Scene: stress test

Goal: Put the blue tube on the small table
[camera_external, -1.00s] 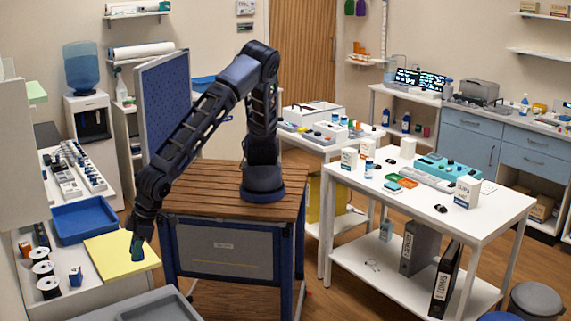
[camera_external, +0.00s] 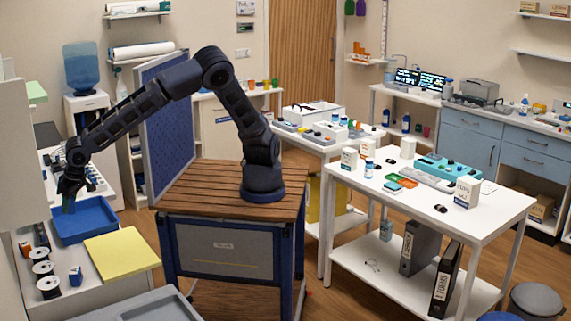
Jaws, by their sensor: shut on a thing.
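My gripper (camera_external: 70,188) is at the left, pointing down above the blue tray (camera_external: 98,226) near its back left corner. It is shut on a small blue-teal piece, which looks like the blue tube (camera_external: 69,206); only its lower end shows below the fingers. I cannot tell whether it touches the tray. The yellow mat (camera_external: 122,253) lies in front of the tray. Which surface is the small table is not clear; a white table (camera_external: 470,224) with boxes and bottles stands at the right.
Spools (camera_external: 48,287) and a small blue box (camera_external: 76,276) sit left of the yellow mat. A blue perforated panel (camera_external: 166,125) stands upright between my arm's base and the left counter. The yellow mat is bare.

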